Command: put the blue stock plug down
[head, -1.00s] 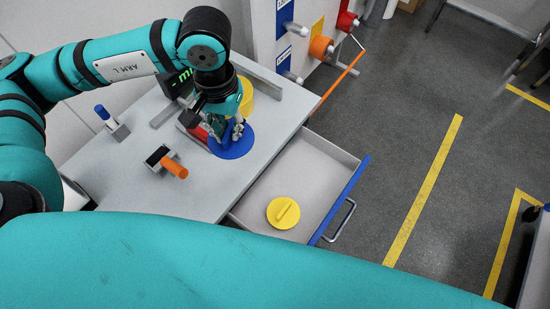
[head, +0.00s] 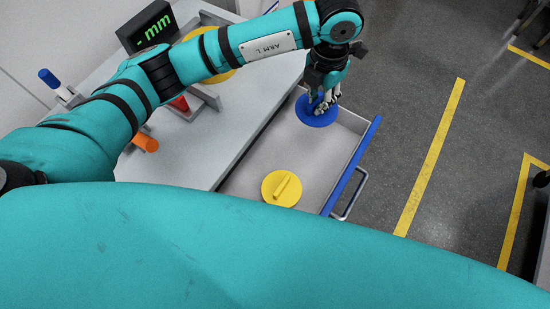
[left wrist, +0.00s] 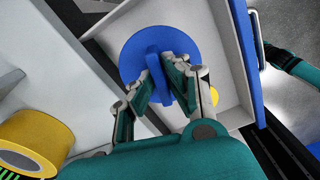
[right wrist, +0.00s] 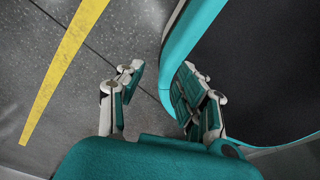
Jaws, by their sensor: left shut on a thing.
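The blue stock plug (head: 314,113) is a flat round disc with a raised grip bar. My left gripper (head: 324,98) is shut on that bar, over the far part of the open drawer. In the left wrist view the plug (left wrist: 188,44) lies within the drawer's outline, with the fingers (left wrist: 160,85) on both sides of the bar. I cannot tell whether the disc touches the drawer floor. My right gripper (right wrist: 152,92) shows only in its own wrist view, open and empty above the grey floor.
The open drawer (head: 234,182) has a blue front edge and holds a yellow plug (head: 281,188) at its near end. The worktop (head: 185,160) carries a display (head: 147,26), a blue-capped item (head: 49,77) and an orange-handled item (head: 145,142). The drawer floor between the plugs is clear.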

